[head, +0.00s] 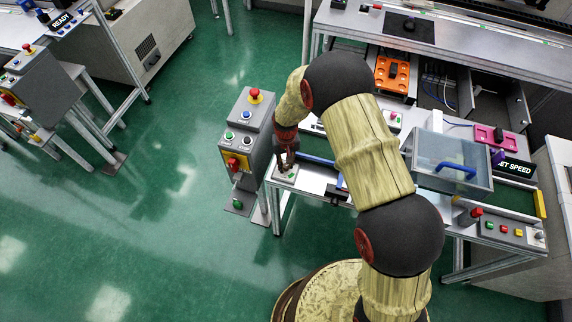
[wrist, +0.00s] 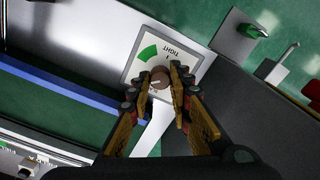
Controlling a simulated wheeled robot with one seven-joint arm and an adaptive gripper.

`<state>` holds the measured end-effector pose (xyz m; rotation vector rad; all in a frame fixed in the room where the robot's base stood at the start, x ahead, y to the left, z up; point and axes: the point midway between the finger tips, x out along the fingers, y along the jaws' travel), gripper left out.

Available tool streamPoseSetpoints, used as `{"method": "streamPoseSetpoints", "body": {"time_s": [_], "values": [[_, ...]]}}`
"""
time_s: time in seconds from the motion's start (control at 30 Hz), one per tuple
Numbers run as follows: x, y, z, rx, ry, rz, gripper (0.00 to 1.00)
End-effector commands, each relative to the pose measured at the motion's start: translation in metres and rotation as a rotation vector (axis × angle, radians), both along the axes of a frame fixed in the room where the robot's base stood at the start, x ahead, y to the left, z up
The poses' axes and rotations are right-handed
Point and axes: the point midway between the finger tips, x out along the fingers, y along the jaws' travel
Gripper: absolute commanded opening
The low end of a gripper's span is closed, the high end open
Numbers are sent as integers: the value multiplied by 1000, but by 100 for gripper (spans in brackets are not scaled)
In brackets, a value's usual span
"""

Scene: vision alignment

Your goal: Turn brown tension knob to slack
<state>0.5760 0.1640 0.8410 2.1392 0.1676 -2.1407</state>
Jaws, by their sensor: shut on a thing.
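The brown tension knob (wrist: 159,80) sits on a white dial plate (wrist: 187,57) with a green arc and the word TIGHT, which reads upside down in the wrist view. My gripper (wrist: 166,76) is shut on the knob, one finger on each side of it. The knob's pointer and any slack mark are too small or hidden to tell. In the head view my gripper (head: 287,165) reaches down to the dial plate (head: 285,174) at the left end of the table; the knob is hidden there.
A grey control box (head: 243,140) with buttons and a red emergency stop stands just left of my gripper. A blue bar (head: 318,159) runs to the right of the dial. A clear-lidded box (head: 449,165) stands farther right. Green floor (head: 150,220) is open at the left.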

Motion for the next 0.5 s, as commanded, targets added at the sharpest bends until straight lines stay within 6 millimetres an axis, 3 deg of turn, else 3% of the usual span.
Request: {"method": "streamPoseSetpoints", "body": {"time_s": [0.5], "values": [[1, 1, 0, 1, -4, 485, 0]]}}
